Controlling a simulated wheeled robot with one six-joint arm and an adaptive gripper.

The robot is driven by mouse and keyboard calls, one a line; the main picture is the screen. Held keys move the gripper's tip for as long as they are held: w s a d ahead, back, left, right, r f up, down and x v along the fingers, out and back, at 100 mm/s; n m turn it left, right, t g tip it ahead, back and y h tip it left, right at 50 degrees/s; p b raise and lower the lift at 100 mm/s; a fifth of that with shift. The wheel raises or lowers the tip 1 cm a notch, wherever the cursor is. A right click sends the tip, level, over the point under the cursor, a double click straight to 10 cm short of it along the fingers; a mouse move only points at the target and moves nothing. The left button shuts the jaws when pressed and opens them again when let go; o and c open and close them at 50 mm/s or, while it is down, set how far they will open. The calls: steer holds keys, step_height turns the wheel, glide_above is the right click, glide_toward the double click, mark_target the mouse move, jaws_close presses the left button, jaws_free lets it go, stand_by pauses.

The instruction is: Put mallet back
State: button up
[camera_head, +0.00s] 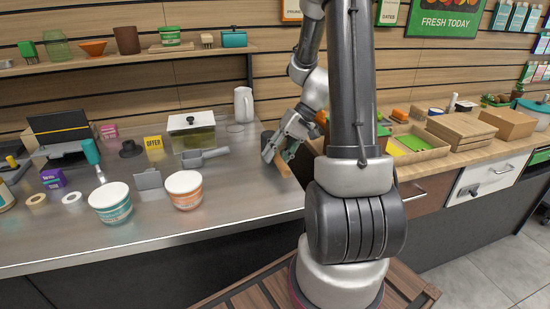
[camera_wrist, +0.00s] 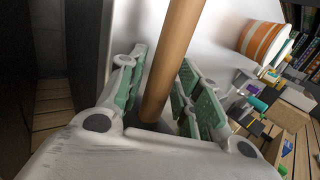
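The mallet's light wooden handle (camera_head: 284,169) shows on the counter beside my gripper. A dark round piece (camera_head: 266,137), which looks like the mallet head, is just behind the fingers. In the wrist view the wooden handle (camera_wrist: 172,65) runs between the two green-padded fingers of my gripper (camera_wrist: 166,85). The fingers stand apart, with a gap visible on the handle's left side; the right pad is close to it. My gripper (camera_head: 278,151) is low over the steel counter. Part of the mallet is hidden behind my gripper and arm.
The steel counter (camera_head: 235,185) holds a white-lidded orange tub (camera_head: 184,190), a teal tub (camera_head: 111,204), a metal scoop (camera_head: 205,157), a lidded clear box (camera_head: 191,131) and a white jug (camera_head: 243,104). Wooden trays and boxes (camera_head: 461,132) stand on the right counter.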

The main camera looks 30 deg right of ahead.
steer(key=shift+v, duration=2.1)
steer(key=o, duration=0.6)
steer(key=shift+c, duration=0.2)
steer(key=v, duration=1.2)
